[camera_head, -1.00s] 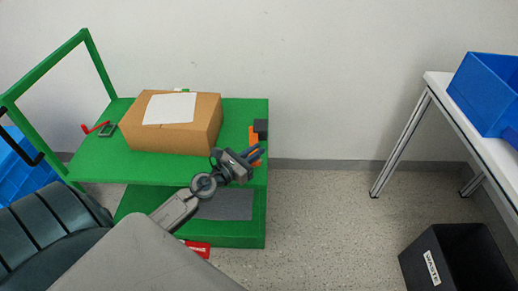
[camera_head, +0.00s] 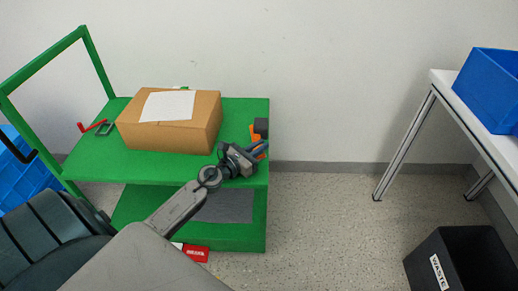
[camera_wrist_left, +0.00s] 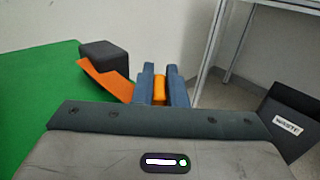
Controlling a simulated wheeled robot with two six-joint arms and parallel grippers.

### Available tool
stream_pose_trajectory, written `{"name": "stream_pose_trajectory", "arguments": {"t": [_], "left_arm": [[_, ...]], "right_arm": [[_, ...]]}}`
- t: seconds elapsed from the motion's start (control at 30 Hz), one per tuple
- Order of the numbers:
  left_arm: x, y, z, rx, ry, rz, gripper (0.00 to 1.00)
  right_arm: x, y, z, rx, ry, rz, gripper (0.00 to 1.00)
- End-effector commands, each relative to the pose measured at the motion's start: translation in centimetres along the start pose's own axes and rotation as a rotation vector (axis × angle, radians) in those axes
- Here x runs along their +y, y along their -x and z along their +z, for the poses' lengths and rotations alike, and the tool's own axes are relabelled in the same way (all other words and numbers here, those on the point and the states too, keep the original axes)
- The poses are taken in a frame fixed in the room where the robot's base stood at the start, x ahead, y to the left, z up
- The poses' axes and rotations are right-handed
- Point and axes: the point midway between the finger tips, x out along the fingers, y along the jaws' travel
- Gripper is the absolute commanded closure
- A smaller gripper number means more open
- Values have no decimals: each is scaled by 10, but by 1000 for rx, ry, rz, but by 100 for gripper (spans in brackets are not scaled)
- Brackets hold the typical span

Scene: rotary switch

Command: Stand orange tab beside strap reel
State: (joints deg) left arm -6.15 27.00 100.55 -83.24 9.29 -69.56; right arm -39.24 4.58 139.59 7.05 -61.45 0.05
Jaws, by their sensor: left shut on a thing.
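My left gripper (camera_head: 262,149) is over the right edge of the green cart's upper shelf. In the left wrist view, its blue fingers (camera_wrist_left: 160,84) are shut on a small orange tab (camera_wrist_left: 159,90). A dark block (camera_wrist_left: 106,55), apparently the strap reel, stands on the green shelf left of the fingers. A flat orange strip (camera_wrist_left: 106,80) slants from the block towards the left finger; I cannot tell whether it joins the tab. In the head view the block (camera_head: 261,126) is just beyond the gripper. My right gripper is not in view.
A cardboard box (camera_head: 170,138) with a white sheet fills the middle of the upper shelf (camera_head: 110,168). A red lever (camera_head: 92,127) lies at its left. A black waste bin (camera_head: 460,262) and a white table (camera_head: 442,82) with a blue crate (camera_head: 490,88) stand right. Floor between is clear.

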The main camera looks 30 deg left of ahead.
Motion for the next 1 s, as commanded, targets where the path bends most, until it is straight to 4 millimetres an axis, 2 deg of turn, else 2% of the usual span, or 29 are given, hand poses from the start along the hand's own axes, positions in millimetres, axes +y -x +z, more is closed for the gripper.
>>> {"name": "stream_pose_trajectory", "arguments": {"t": [0.23,0.27,0.37,0.8,1.0], "left_arm": [[0,0,-4,0,0,0,100],[0,0,-4,0,0,0,87],[0,0,-3,0,0,0,67],[0,2,1,1,-1,0,67],[0,37,-6,4,-5,-3,67]], "right_arm": [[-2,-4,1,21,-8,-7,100],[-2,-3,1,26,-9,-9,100],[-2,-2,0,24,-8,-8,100],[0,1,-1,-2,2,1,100],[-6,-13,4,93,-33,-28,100]]}}
